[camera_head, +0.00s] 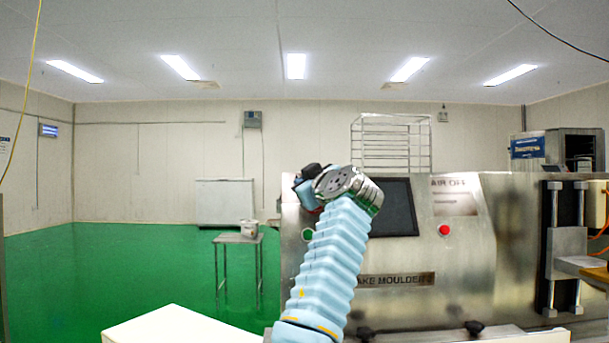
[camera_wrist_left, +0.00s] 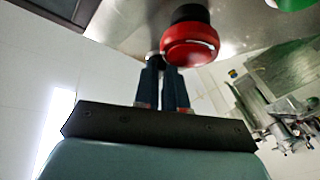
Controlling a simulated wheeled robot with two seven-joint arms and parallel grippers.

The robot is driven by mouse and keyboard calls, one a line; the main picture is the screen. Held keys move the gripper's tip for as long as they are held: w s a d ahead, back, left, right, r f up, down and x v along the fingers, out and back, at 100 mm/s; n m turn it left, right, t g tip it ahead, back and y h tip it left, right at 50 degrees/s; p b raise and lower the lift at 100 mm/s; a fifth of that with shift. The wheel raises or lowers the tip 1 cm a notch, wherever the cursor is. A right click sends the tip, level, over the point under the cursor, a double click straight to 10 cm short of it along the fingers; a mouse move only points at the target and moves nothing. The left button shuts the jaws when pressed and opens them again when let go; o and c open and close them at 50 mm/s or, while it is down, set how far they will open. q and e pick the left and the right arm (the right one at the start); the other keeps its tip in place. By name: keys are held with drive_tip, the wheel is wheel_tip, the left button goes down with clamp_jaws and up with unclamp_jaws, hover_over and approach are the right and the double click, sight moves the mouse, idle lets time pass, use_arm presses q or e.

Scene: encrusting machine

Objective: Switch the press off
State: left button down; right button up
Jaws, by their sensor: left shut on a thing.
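The press is the steel machine (camera_head: 500,240). On its face are a dark screen (camera_head: 395,207), a green button (camera_head: 307,234) left of the screen and a red button (camera_head: 445,230) right of it. My left gripper (camera_wrist_left: 164,62) reaches the panel left of the screen. Its dark fingers are nearly together, shut on a small dark part at their tips that is mostly hidden. A red mushroom knob (camera_wrist_left: 190,45) with a black base overlaps the fingertips in the left wrist view. In the head view my wrist covers this spot. My right gripper is not in view.
A green round part (camera_wrist_left: 292,4) shows at the top right of the left wrist view. A steel table (camera_head: 238,240) with a bucket (camera_head: 249,228) stands left of the press. A pale box top (camera_head: 165,328) is at the front left. Open green floor (camera_head: 110,270) lies beyond.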

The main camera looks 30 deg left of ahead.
use_arm(q)
drive_tip(key=shift+n, duration=0.5)
drive_tip(key=shift+g, duration=0.4)
drive_tip(key=c, duration=1.2)
unclamp_jaws()
drive_tip(key=shift+d, duration=0.1)
drive_tip(key=b+v, duration=0.5)
drive_tip(key=v, duration=0.8)
drive_tip(key=shift+s+d+f, duration=0.2)
drive_tip(key=shift+d, duration=0.05)
